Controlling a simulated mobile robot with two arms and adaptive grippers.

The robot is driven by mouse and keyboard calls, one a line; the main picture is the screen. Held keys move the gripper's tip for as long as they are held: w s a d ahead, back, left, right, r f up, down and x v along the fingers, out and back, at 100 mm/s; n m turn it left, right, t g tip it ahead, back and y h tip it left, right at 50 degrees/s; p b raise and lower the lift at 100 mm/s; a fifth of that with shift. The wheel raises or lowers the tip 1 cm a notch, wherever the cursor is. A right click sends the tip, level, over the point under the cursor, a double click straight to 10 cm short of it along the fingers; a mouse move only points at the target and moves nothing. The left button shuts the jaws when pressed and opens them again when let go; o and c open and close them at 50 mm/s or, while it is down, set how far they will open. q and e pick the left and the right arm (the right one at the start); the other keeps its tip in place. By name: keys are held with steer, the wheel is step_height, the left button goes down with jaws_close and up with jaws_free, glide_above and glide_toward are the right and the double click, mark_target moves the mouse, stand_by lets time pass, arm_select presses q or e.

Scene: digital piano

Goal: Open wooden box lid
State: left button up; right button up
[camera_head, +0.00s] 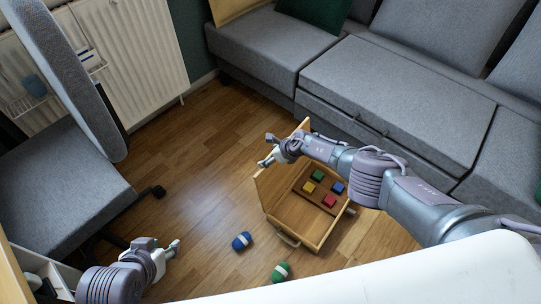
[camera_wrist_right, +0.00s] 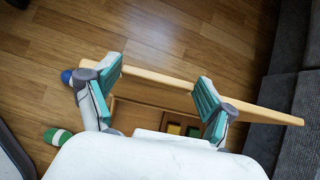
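The wooden box (camera_head: 322,240) stands on the floor with its lid (camera_head: 266,190) raised steeply on the left side. Inside are a green block (camera_head: 318,175), a yellow block (camera_head: 308,187), a blue block (camera_head: 339,187) and a red block (camera_head: 330,200). My right gripper (camera_head: 266,152) is at the raised lid's upper edge. In the right wrist view, the fingers of my right gripper (camera_wrist_right: 157,86) are wide apart along the lid (camera_wrist_right: 255,111), not pinching it; contact is unclear. My left gripper (camera_head: 176,246) is away from the box, over the floor at lower left.
A blue-and-white object (camera_head: 241,241) and a green-and-white object (camera_head: 281,271) lie on the floor near the box. A grey sofa (camera_head: 400,90) stands behind and right. A grey chair (camera_head: 60,190) is at left.

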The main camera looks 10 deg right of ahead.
steer(key=shift+o, duration=1.2)
steer(key=shift+r, duration=0.1)
steer(key=shift+d+r, duration=0.45)
steer(key=shift+r, duration=0.2)
steer(key=v, duration=1)
steer(key=shift+s, duration=0.45)
steer(key=shift+a, duration=0.15)
